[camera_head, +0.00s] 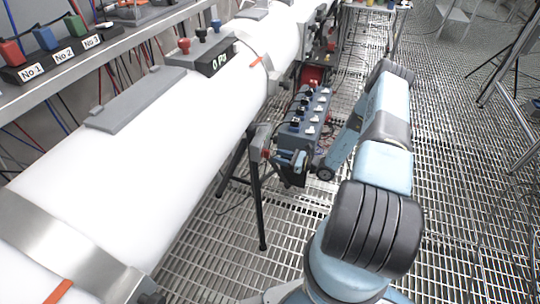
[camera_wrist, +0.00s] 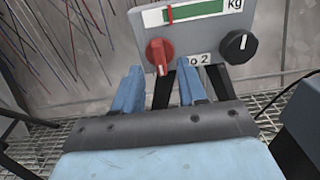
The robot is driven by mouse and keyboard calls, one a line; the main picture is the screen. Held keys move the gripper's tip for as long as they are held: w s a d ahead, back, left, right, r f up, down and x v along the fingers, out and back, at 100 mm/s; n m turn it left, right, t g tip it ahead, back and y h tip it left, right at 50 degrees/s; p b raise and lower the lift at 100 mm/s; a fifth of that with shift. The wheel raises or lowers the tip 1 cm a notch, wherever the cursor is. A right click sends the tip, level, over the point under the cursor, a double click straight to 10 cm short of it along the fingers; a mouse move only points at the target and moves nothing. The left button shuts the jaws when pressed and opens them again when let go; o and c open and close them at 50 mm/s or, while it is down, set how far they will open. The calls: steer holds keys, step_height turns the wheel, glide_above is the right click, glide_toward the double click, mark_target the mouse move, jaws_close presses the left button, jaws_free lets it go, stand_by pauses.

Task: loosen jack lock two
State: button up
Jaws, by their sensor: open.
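In the wrist view, a grey panel (camera_wrist: 215,28) carries a red knob (camera_wrist: 160,50) at left and a black knob (camera_wrist: 238,47) at right. Its label (camera_wrist: 195,60) reads "o 2", its left part hidden. My gripper (camera_wrist: 159,80) is open, with one blue finger on each side below the red knob and nothing between them. The red knob lies just beyond the fingertips, roughly centred between them. I cannot tell whether they touch the panel. In the head view my gripper (camera_head: 291,158) is at the near end of a dark box with knobs (camera_head: 305,112), beside the white pipe.
The large white pipe (camera_head: 160,150) runs along the left, with a black support leg (camera_head: 258,195) close to my gripper. A shelf with labelled boxes (camera_head: 60,65) is at upper left. A scale marked "Kg" (camera_wrist: 195,10) tops the panel. Open grating floor (camera_head: 455,140) lies at right.

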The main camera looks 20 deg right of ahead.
mark_target(267, 154)
steer(key=shift+x, duration=2.35)
steer(key=shift+c, duration=0.2)
jaws_close()
